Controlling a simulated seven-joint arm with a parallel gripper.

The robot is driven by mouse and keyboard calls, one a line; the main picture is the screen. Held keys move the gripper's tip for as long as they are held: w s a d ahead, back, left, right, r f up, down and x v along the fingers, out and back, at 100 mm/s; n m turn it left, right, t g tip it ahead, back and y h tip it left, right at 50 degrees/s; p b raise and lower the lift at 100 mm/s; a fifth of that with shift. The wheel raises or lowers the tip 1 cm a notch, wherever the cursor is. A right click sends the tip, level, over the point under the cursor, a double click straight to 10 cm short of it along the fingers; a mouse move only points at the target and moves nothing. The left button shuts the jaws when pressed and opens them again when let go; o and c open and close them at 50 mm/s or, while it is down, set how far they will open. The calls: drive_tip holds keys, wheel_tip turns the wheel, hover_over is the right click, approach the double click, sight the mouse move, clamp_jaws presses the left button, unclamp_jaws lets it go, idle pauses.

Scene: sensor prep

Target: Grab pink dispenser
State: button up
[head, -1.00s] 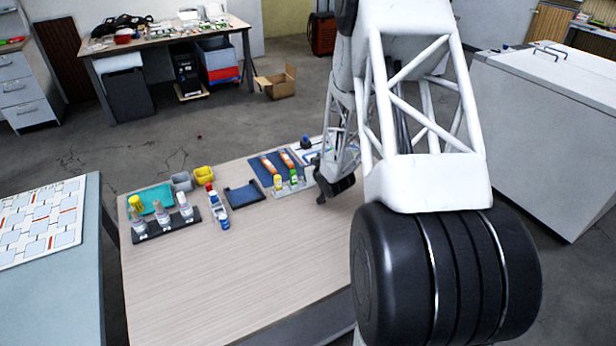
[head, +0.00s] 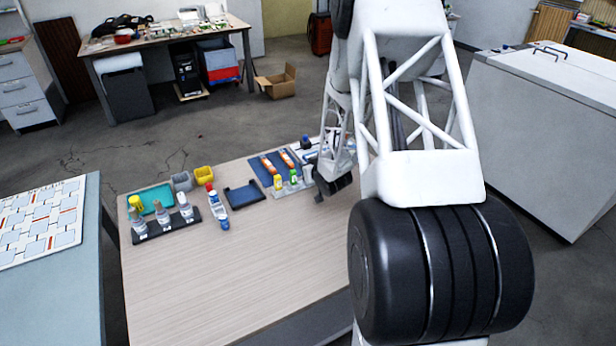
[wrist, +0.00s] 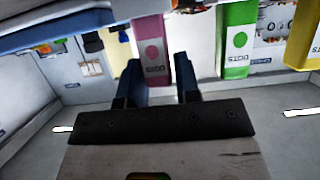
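The pink dispenser (wrist: 152,45) shows in the wrist view at top centre, with a round dot and lettering on its face. My gripper (wrist: 158,72) is open, with two dark fingers apart and pointing toward it. The near end of the dispenser lies around the gap between the fingertips, closer to the left finger; I cannot tell whether they touch. In the head view my gripper (head: 332,186) is low at the table's right back edge, beside the dispenser row. I cannot make out the pink dispenser there.
A green dispenser (wrist: 238,40) and a yellow dispenser (wrist: 307,35) stand to the right of the pink one in the wrist view. In the head view a dark rack (head: 165,225) holds several bottles on the table (head: 240,275). The table's front is clear.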

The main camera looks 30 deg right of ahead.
clamp_jaws()
drive_tip(key=shift+r, duration=0.15)
drive_tip(key=shift+r, duration=1.7)
drive_tip(key=s+a, duration=0.2)
drive_tip(key=s, duration=0.5)
drive_tip(key=s+a+r, duration=0.1)
drive_tip(key=s+a, duration=0.2)
drive_tip(key=s, duration=0.5)
drive_tip(key=shift+a+r, duration=0.15)
